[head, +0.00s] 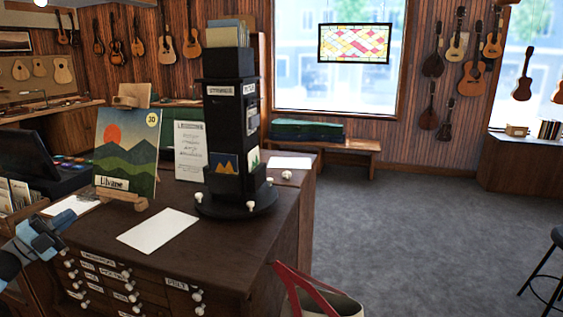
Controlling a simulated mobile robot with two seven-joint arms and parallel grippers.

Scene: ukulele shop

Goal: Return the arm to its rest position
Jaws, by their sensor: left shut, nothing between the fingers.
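My left gripper (60,219) shows at the left edge of the head view, with part of its arm cut off by the frame. It is shut and empty, near the front left corner of the dark wooden cabinet (225,232). My right gripper is not in view.
The cabinet top holds a landscape picture (127,150) on a small easel, a black rotating rack (228,130) and a white sheet (158,229). Labelled drawers with white knobs face front. A red-handled bag (335,305) stands at the cabinet's front right. Grey floor (420,230) is open to the right.

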